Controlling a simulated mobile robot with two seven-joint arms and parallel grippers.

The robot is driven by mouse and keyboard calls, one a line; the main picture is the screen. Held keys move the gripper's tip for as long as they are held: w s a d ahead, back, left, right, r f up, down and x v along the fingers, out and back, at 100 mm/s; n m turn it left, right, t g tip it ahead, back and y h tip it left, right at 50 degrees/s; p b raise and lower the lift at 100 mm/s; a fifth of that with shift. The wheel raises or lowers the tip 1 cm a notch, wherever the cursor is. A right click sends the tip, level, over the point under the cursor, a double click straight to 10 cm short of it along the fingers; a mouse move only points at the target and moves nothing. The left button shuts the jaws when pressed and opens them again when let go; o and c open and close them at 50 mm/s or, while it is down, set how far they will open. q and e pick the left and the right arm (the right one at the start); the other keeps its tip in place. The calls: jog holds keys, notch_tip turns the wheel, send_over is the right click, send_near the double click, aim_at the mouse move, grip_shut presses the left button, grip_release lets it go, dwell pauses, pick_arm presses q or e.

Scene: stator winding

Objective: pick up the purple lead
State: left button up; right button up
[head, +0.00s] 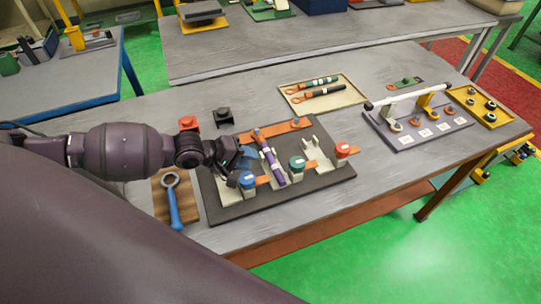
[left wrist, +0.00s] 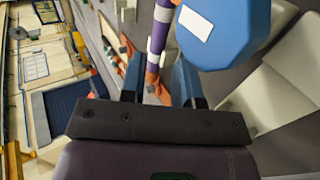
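The purple lead (head: 271,160) has white bands and orange ends. It lies slanted on a pale holder on the dark board (head: 225,207). My left gripper (head: 248,160) is just left of the lead, above the board. In the left wrist view, its two blue fingers (left wrist: 158,84) stand apart, and the purple lead (left wrist: 159,30) shows in the gap between them, beyond the tips. I see no contact with the lead. A blue cap with a white label (left wrist: 225,32) is close to the right finger. My right gripper is not in view.
Blue (head: 247,181), green (head: 297,164) and red (head: 343,150) capped terminals stand along the board's front. A blue-handled wrench (head: 174,205) lies at left. A tray (head: 345,99) holds green and black leads. A grey fixture plate (head: 405,138) is at right.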

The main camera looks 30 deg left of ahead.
aim_at(269, 162)
pick_arm(q)
jog(key=shift+p+x, duration=0.3)
jog(key=shift+x, duration=3.25)
jog(key=shift+s+d, duration=0.1)
grip_shut()
